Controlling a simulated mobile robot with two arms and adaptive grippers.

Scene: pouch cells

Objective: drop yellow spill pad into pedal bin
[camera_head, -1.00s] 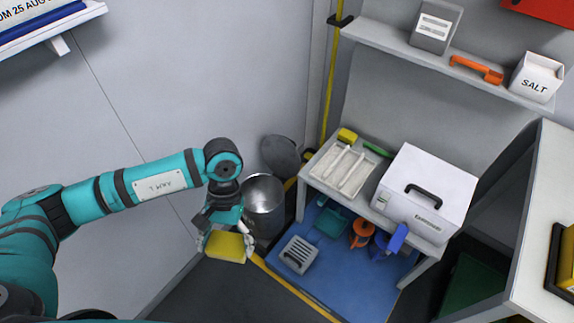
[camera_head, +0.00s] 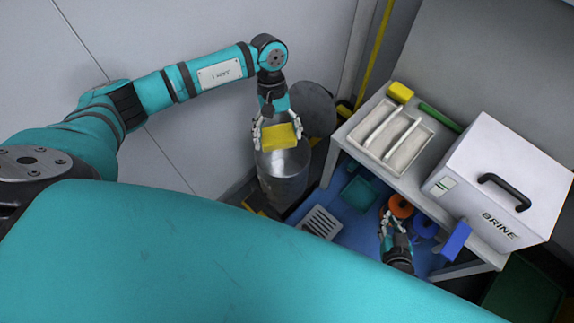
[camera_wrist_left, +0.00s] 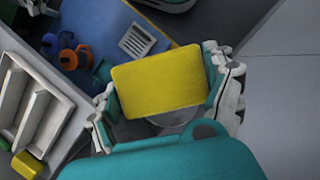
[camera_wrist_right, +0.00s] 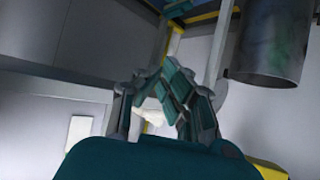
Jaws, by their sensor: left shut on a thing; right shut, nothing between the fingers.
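The yellow spill pad (camera_head: 281,137) is held between the fingers of my left gripper (camera_head: 277,132). In the head view it overlaps the upper part of the open metal pedal bin (camera_head: 284,178); its exact height over the rim is hard to tell. The bin's round grey lid (camera_head: 313,108) stands open behind it. In the left wrist view the pad (camera_wrist_left: 160,82) fills the middle and hides most of the bin. My right gripper (camera_head: 388,222) is shut and empty near the low blue surface. The right wrist view shows its fingers together (camera_wrist_right: 178,90) and a metal cylinder (camera_wrist_right: 270,45), likely the bin.
A white bench holds a divided tray (camera_head: 397,138), a small yellow block (camera_head: 400,92), a green bar (camera_head: 440,117) and a white BRINE box (camera_head: 505,180). Below are orange (camera_head: 400,206) and blue spools, a grey slotted item (camera_head: 321,222) and a teal tray (camera_head: 357,193).

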